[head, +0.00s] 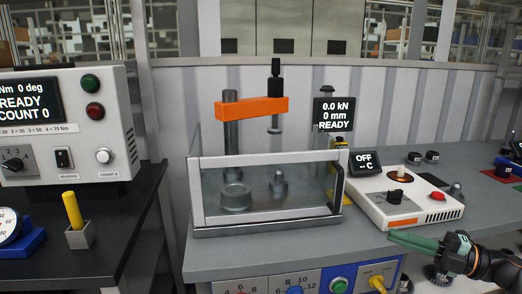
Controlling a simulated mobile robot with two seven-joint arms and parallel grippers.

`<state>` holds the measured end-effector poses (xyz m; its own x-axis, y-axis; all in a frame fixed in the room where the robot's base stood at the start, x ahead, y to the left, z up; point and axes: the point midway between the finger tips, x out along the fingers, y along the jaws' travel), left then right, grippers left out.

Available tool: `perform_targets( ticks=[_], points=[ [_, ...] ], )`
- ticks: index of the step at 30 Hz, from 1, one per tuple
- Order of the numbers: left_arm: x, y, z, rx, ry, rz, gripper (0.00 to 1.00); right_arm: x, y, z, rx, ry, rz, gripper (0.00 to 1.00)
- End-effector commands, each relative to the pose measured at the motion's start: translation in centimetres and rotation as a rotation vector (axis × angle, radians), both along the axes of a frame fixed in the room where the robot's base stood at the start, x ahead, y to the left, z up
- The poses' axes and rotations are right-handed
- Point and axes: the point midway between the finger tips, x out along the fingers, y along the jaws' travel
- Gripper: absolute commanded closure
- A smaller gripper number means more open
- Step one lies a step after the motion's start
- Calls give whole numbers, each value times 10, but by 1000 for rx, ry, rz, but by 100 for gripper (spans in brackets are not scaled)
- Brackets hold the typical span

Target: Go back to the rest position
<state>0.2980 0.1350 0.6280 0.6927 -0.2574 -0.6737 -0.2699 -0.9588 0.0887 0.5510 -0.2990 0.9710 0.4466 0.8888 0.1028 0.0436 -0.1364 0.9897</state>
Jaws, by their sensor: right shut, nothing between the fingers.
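My right gripper (415,241) comes in from the lower right, with green fingers pointing left. Its fingers are shut with nothing between them. It is in front of the white heater unit (385,207), near the front edge of the grey bench (300,245). My left gripper is not in the head view.
A clear-walled press enclosure (265,200) with an orange arm (251,108) stands on the bench. A display (333,114) reads 0.0 kN, 0 mm, READY. At left, a control box (70,125) and a yellow-handled tool (72,210) in a holder stand on a dark bench.

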Motion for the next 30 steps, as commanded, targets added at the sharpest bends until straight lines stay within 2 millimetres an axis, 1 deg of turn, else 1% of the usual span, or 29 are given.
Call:
perform_targets(
  ticks=[1,5,8,9,11,12,14,15,17,18,20,21,23,24,26,27,29,30],
  points=[
    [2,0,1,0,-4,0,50,1,15,-15,53,30,-22,100],
    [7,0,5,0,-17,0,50,2,47,-51,195,124,-110,100],
    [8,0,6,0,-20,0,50,-3,70,-85,321,235,-208,100],
    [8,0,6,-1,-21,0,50,-7,78,-101,374,292,-255,100],
    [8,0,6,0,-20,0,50,-15,89,-126,451,387,-332,100],
    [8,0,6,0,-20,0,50,-22,96,-143,497,457,-386,100],
    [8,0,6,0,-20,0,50,-36,104,-170,562,569,-469,100],
    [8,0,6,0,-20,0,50,-47,109,-189,601,648,-525,100],
    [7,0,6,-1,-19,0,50,-67,116,-216,650,772,-612,100],
    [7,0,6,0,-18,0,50,-82,121,-234,678,856,-667,100],
    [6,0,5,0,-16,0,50,-106,127,-258,712,982,-745,100],
    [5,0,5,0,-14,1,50,-123,132,-272,728,1060,-791,100],
    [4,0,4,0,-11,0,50,-148,138,-290,747,1174,-854,100],
    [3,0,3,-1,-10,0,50,-165,143,-301,755,1246,-893,100],
    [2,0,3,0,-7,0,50,-190,149,-315,763,1351,-947,100],
    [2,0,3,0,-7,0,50,-207,153,-323,767,1419,-979,100],
    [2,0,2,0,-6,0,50,-232,160,-333,770,1520,-1024,100],
    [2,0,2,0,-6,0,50,-250,165,-338,770,1588,-1052,100]
  ],
)
